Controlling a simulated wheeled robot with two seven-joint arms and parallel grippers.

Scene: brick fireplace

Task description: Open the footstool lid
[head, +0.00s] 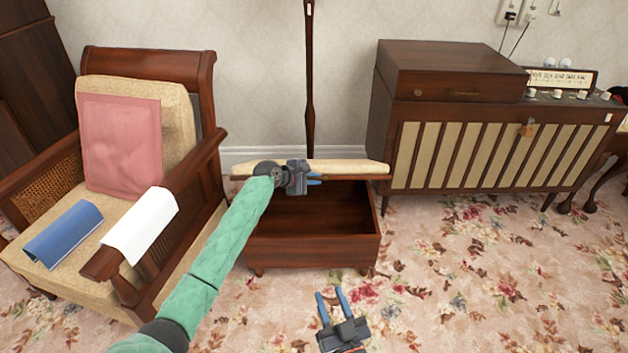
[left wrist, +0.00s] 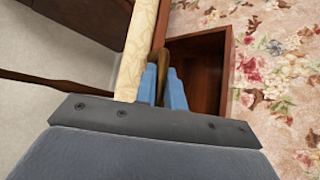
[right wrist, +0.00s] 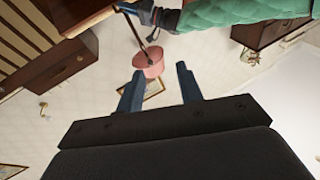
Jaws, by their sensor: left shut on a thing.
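The footstool is a dark wooden box (head: 312,254) on short feet, its hollow inside showing. Its lid (head: 350,168) has a cream padded top and stands raised at the back of the box, seen nearly edge-on. In the left wrist view the lid's patterned cream padding (left wrist: 137,45) is left of the fingers and the open box (left wrist: 200,70) is right. My left gripper (head: 318,179) is shut on a brown part of the lid; its fingers hide some of it. My right gripper (head: 331,293) is open and empty, in front of the footstool and low in the head view.
A wooden armchair (head: 140,66) with a pink cushion (head: 120,143), a blue cloth (head: 62,234) and a white cloth (head: 141,224) stands close on the left. A radio cabinet (head: 470,155) stands at right. A dark pole (head: 309,75) rises behind the footstool. The flowered carpet (head: 480,270) is clear at right.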

